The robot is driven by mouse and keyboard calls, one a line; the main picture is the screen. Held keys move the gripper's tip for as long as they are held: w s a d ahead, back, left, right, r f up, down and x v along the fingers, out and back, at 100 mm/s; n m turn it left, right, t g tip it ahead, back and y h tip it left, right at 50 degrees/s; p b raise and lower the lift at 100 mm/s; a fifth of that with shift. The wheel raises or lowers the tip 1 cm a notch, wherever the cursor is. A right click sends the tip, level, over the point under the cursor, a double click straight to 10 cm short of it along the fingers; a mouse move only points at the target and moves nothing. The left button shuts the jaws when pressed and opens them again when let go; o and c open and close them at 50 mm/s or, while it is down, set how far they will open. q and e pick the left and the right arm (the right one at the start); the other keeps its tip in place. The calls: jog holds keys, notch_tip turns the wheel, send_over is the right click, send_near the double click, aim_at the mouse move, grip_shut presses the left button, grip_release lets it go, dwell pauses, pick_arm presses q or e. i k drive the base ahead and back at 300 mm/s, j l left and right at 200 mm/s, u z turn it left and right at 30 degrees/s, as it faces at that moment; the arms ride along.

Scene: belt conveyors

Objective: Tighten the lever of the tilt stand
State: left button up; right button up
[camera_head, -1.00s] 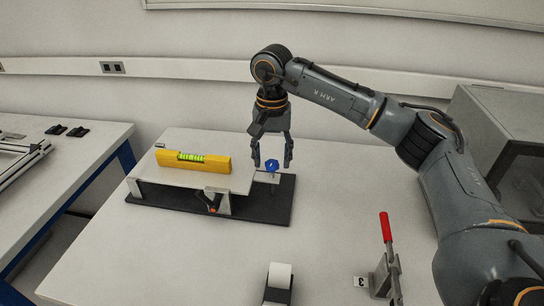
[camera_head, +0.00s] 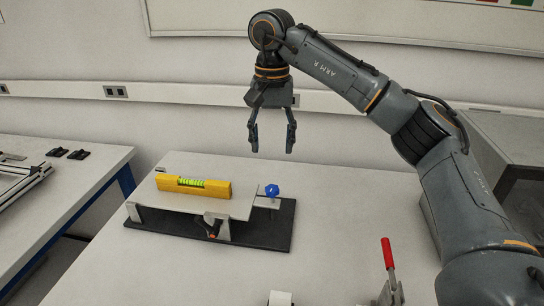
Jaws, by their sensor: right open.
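The tilt stand has a light top plate (camera_head: 165,203) on a black base (camera_head: 264,232) on the table. A yellow spirit level (camera_head: 196,187) with a green vial lies on the plate. A blue knob (camera_head: 272,191) stands at the plate's right end. A small lever (camera_head: 212,230) with a dark handle and an orange-red part sits at the stand's front side; its exact angle is hard to tell. My right gripper (camera_head: 271,146) is open and empty, pointing down above and behind the blue knob, apart from the stand. My left gripper is not in view.
A toggle clamp with a red handle (camera_head: 388,253) stands at the front right. A white object (camera_head: 281,298) is cut off at the bottom edge. A grey box (camera_head: 510,150) stands at the right. The table between stand and clamp is clear.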

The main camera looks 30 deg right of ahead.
aim_at(213, 231)
jog(key=k+j, duration=1.2)
jog(key=j, duration=0.15)
